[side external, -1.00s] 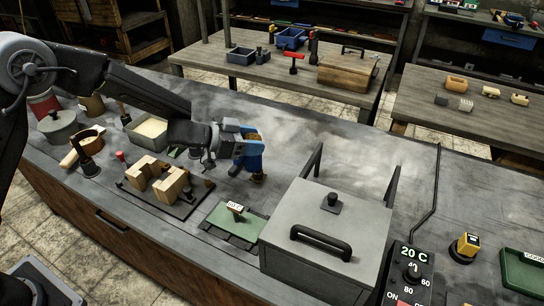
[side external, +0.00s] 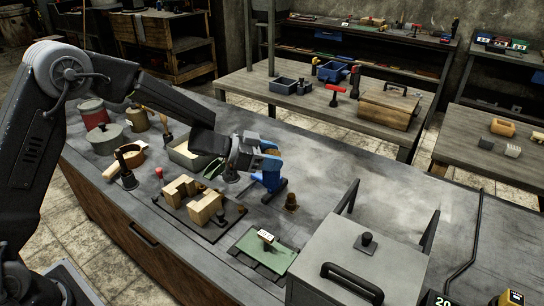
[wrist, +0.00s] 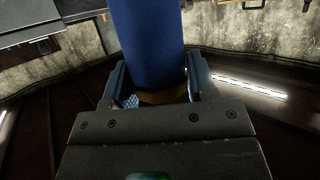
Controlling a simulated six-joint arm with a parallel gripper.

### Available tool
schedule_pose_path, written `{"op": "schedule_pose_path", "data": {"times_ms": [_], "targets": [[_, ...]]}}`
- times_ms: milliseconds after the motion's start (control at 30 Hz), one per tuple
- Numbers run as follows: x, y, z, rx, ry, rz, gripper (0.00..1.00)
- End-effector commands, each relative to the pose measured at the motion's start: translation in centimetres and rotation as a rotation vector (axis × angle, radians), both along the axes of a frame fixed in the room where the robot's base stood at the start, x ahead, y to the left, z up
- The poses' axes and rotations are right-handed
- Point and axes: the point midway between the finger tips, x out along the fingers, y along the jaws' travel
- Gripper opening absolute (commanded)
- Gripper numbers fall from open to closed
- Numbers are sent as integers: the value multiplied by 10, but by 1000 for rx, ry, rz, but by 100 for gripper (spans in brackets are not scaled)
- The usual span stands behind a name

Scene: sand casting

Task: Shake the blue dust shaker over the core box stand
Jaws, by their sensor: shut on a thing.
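My gripper (side external: 262,163) is shut on the blue dust shaker (side external: 272,181). In the wrist view the shaker is a blue cylinder (wrist: 148,40) between the two fingers (wrist: 152,88), with a yellow-brown band low on it. In the side view the shaker is right of the core box stand, close above the bench; I cannot tell whether it touches. The core box stand (side external: 219,231) is a dark flat plate bearing pale wooden core box blocks (side external: 205,207). The shaker is not over the stand.
A green plate (side external: 250,243) with a small tag and a grey lidded box (side external: 350,250) lie in front. A sand tray (side external: 185,157) is behind the stand.

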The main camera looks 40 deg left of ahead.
Motion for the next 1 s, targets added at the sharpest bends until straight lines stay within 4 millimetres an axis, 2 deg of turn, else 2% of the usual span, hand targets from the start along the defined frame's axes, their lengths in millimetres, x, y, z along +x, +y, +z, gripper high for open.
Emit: {"op": "schedule_pose_path", "data": {"times_ms": [167, 233, 400, 500, 600, 800, 1000], "targets": [[-10, 37, 11, 1, -12, 10, 33], [-20, 62, 17, 2, -18, 12, 33], [-57, 124, 32, 6, -21, 12, 33], [-81, 151, 38, 5, -16, 12, 33], [-102, 171, 43, 4, -11, 8, 33], [-124, 187, 46, 9, -6, 3, 33], [-128, 183, 41, 124, -66, -1, 33]]}}
